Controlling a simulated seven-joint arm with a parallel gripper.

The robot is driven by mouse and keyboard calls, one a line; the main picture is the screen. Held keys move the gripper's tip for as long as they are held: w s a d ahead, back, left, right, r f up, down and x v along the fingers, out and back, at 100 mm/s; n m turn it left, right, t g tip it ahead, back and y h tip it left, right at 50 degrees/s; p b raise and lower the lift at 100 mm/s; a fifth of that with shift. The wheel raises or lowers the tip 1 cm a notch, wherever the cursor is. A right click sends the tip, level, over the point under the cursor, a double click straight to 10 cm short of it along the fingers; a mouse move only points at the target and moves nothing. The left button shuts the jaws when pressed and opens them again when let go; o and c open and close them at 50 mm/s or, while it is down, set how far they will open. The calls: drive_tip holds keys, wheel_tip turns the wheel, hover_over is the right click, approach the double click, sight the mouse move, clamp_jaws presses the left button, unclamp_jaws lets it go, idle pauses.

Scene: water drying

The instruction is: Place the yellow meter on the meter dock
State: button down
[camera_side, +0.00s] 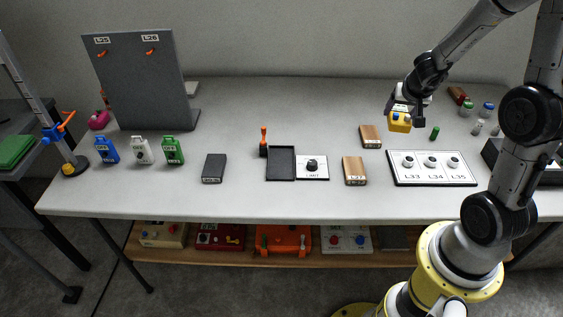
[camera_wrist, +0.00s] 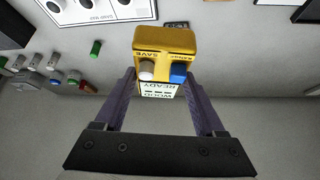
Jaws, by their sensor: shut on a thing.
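The yellow meter (camera_side: 399,122) is held in the air above the right part of the table in the side view. In the wrist view the yellow meter (camera_wrist: 165,40) has a white knob, a blue knob and a white display panel, and sits between the two fingers. My gripper (camera_side: 403,107) is shut on it; my gripper also shows in the wrist view (camera_wrist: 163,82). A flat dark tray (camera_side: 281,163) lies mid-table beside a white dial plate (camera_side: 312,167); I cannot tell whether this tray is the meter dock.
A white panel (camera_side: 432,168) with several round sockets lies in front of the held meter. Brown blocks (camera_side: 370,136) (camera_side: 354,170) and a green cylinder (camera_side: 434,133) stand nearby. A black block (camera_side: 214,168), coloured bottles (camera_side: 141,150) and an upright grey board (camera_side: 145,80) are at left.

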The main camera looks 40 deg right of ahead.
drive_tip(key=w+a+f+n, duration=0.1)
drive_tip(key=w+a, duration=0.3)
drive_tip(key=a, duration=0.8)
drive_tip(key=w+a+f+n, duration=0.15)
drive_tip(key=w+a, duration=0.25)
drive_tip(key=a, duration=0.7)
approach(281, 158)
drive_tip(key=d, duration=0.2)
drive_tip(key=shift+d+r+m+t+y, duration=0.15)
drive_tip(key=shift+d+m+t+y, duration=0.15)
drive_tip(key=shift+t+y, duration=0.1)
drive_tip(key=shift+w+f, duration=0.65)
drive_tip(key=shift+f, duration=1.5)
drive_tip(key=shift+f, duration=0.1)
unclamp_jaws()
drive_tip(key=shift+f, duration=0.1)
